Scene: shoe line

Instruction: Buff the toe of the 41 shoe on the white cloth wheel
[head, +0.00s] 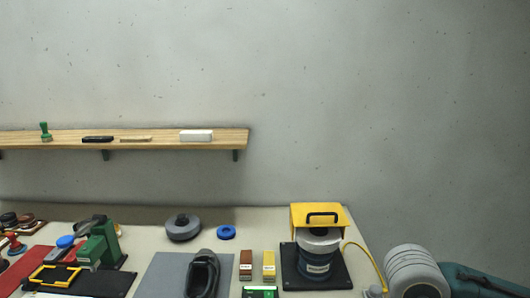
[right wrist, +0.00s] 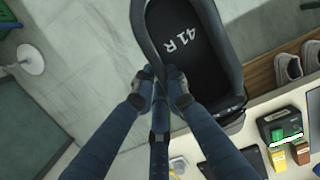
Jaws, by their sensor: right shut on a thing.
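A dark shoe marked "41 R" (right wrist: 205,65) fills the upper middle of the right wrist view, its opening and insole facing the camera. Its upper end is cut off by the frame. My right gripper (right wrist: 163,82) is shut on the shoe's side rim. A pale round wheel (head: 319,239) sits beneath a yellow guard with a black handle (head: 321,210), above a dark blue body, at the right of the bench in the head view. The held shoe and my right gripper do not show clearly in the head view. My left gripper is in neither view.
A dark shoe-shaped thing (head: 203,272) rests on a grey mat (head: 164,277). Brown (head: 246,264) and yellow (head: 269,265) blocks stand left of the wheel unit. A yellow cable (head: 370,262) runs right. Pale shoes (right wrist: 287,68) lie in a wooden compartment.

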